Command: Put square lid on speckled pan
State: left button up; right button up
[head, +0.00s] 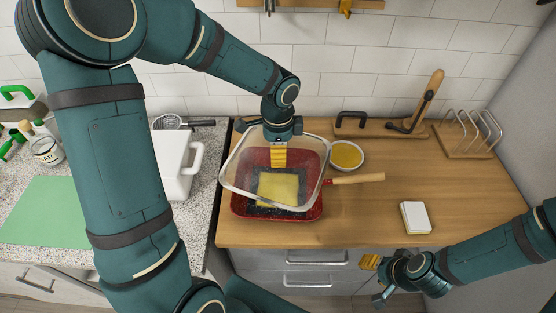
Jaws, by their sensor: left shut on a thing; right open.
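The square lid (237,172) is clear glass with a pale rim. My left gripper (279,158) is shut on it from above, near the lid's middle. The lid is over the speckled pan (262,213), shifted toward the back left and looking slightly tilted. Whether it touches the pan's rim I cannot tell. The pan is red with a dark speckled inside and a wooden handle (358,179) pointing right. A yellow square piece (278,188) lies in it, seen through the glass. My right gripper (371,263) is open and empty, in front of the counter's front edge.
A bowl of yellow contents (346,155) stands close behind the handle. A white square block (415,217) lies to the right. A wire rack (470,135) and a wooden board with dark fittings (385,128) are at the back. A white container (178,165) is left.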

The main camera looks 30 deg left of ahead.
pick_arm(q)
jog(key=shift+r, duration=0.8)
notch_tip(320, 180, down, 4)
jog(key=n+b, duration=0.1)
jog(key=b, duration=0.2)
jog(key=n+b, duration=0.2)
jog(key=b, duration=0.1)
jog(key=shift+f+n+b, duration=0.25)
jog(key=shift+n+b, duration=0.05)
jog(key=shift+b, duration=0.05)
notch_tip(320, 180, down, 4)
jog(key=b, duration=0.3)
jog(key=shift+f, duration=0.1)
jog(key=shift+f+b, duration=0.3)
jog(key=shift+f, duration=0.15)
dwell(1.4)
jog(key=o, duration=1.4)
